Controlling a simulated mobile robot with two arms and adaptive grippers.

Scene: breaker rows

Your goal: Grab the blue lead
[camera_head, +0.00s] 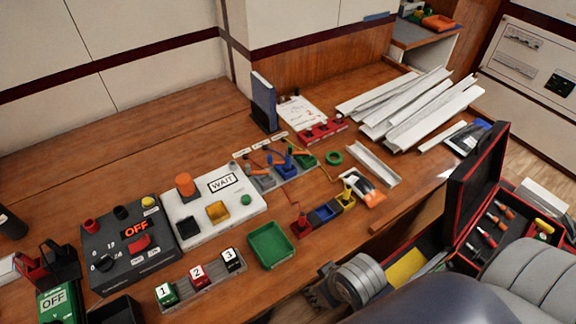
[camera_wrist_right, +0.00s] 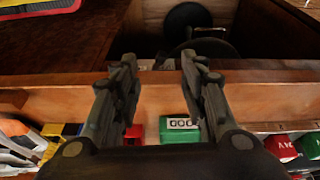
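A blue lead plug (camera_head: 287,164) sits in the back row of coloured sockets, between a grey one and a green one. Orange wires run close around it. A second blue piece (camera_head: 325,213) stands in the front row between a red piece (camera_head: 301,222) and a yellow one (camera_head: 347,198); I cannot tell whether it is a lead. My right gripper (camera_head: 318,290) is low at the table's front edge, apart from both rows. In the right wrist view its two fingers (camera_wrist_right: 158,85) are spread with nothing between them. My left gripper is not in view.
A green tray (camera_head: 270,246) lies left of the front row. The white WAIT panel (camera_head: 213,205) and dark OFF box (camera_head: 130,248) stand further left. An open red-edged toolbox (camera_head: 472,195) is at the right. White trunking strips (camera_head: 420,105) lie at the back right.

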